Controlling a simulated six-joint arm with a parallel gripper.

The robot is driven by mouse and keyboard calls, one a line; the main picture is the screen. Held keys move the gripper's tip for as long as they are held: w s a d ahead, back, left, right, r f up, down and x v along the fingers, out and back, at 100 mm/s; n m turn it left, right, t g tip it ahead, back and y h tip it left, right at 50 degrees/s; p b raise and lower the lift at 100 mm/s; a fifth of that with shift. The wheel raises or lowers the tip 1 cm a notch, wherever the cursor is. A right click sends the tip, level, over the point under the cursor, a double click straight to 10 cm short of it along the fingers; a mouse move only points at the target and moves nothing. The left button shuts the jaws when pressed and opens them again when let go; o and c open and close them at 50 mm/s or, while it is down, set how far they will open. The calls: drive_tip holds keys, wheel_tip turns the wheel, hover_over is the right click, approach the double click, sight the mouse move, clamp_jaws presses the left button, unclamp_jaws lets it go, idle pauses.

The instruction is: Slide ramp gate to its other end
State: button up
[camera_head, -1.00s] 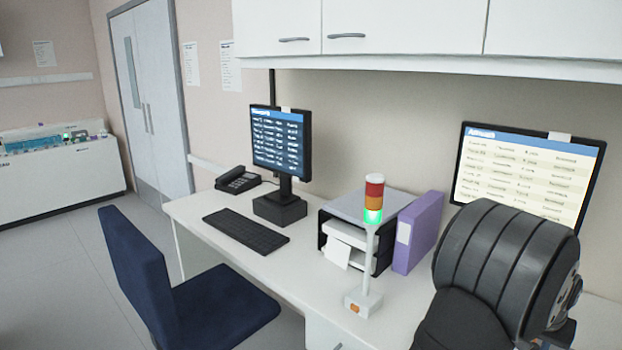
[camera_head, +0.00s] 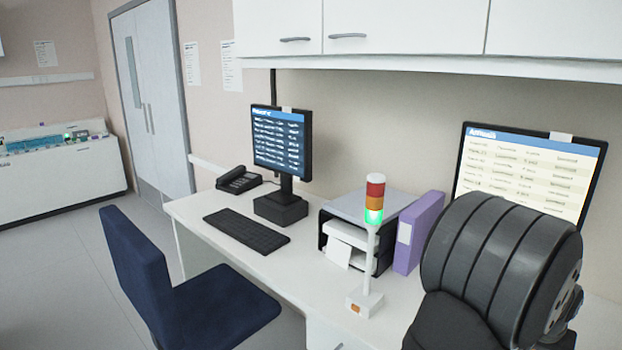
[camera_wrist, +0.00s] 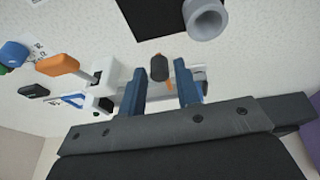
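In the wrist view, a dark grey upright knob (camera_wrist: 159,67) stands between the two blue fingers of my gripper (camera_wrist: 161,76). It looks like the handle of the ramp gate, though I cannot tell for sure. A pale grey rail-like part (camera_wrist: 160,99), with a small orange mark near it, shows behind the fingers. The fingers are apart, with a visible gap on each side of the knob. The lower ends of the fingers and much of the rail are hidden by my gripper body. The head view shows my dark arm at the lower right, but not my gripper or the gate.
In the wrist view, a grey round tube (camera_wrist: 205,19) and a black square (camera_wrist: 145,14) lie beyond the knob. An orange handle (camera_wrist: 57,65), a white block (camera_wrist: 104,72) and a blue knob (camera_wrist: 13,54) sit to the left. A signal tower (camera_head: 372,240) stands on the desk.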

drive_tip(key=shift+r, duration=2.5)
drive_tip(key=shift+f, duration=0.1)
wheel_tip(320, 180, down, 4)
drive_tip(key=shift+f, duration=0.2)
drive_tip(key=shift+w+d+f, duration=0.3)
drive_tip(key=shift+w+d, duration=0.25)
drive_tip(key=shift+d, duration=0.05)
drive_tip(key=shift+w+d, duration=0.55)
